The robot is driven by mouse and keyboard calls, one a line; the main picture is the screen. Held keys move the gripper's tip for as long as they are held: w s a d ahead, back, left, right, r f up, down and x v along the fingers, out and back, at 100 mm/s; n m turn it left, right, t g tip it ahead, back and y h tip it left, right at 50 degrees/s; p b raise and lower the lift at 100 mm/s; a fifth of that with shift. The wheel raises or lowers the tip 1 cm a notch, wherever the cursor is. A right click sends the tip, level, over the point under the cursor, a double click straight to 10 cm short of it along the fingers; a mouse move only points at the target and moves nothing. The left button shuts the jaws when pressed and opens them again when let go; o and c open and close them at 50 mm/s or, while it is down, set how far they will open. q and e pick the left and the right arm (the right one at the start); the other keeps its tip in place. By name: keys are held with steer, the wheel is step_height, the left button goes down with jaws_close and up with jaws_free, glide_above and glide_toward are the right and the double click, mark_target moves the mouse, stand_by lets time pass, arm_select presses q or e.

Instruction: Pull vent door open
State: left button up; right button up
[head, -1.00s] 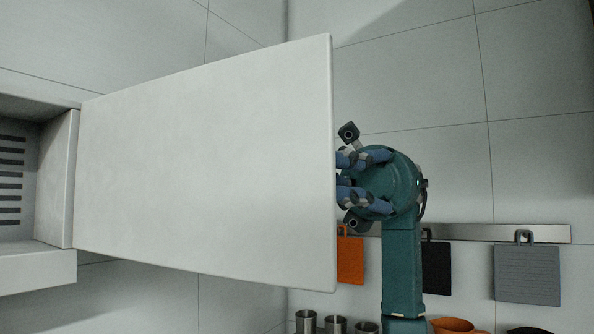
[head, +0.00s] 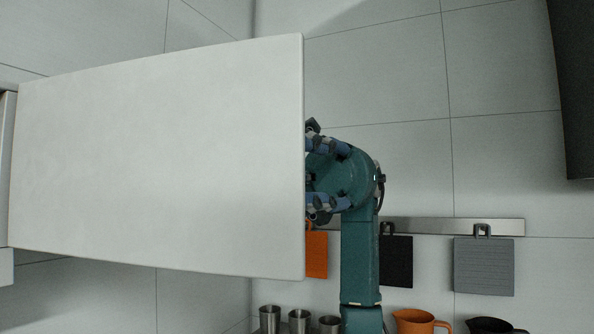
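The vent door (head: 160,155) is a large plain white panel filling the left and middle of the head view. It stands swung out from the white housing (head: 6,170) at the far left. My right gripper (head: 310,175) is at the door's right-hand free edge, its blue-grey fingers pointing left and spread apart. Its fingertips are partly hidden behind the door edge, so I cannot tell if they touch it. The teal arm rises from below. My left gripper is not in view.
Orange, black and grey boards (head: 483,266) hang from a metal wall rail (head: 430,228). Several metal cups (head: 299,321) and an orange jug (head: 418,322) stand below. A dark panel (head: 575,90) is at the upper right. The tiled wall between is clear.

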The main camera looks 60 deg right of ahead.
steer(key=shift+w, duration=0.1)
steer(key=d, duration=0.7)
steer(key=shift+d, duration=0.3)
stand_by(0.3)
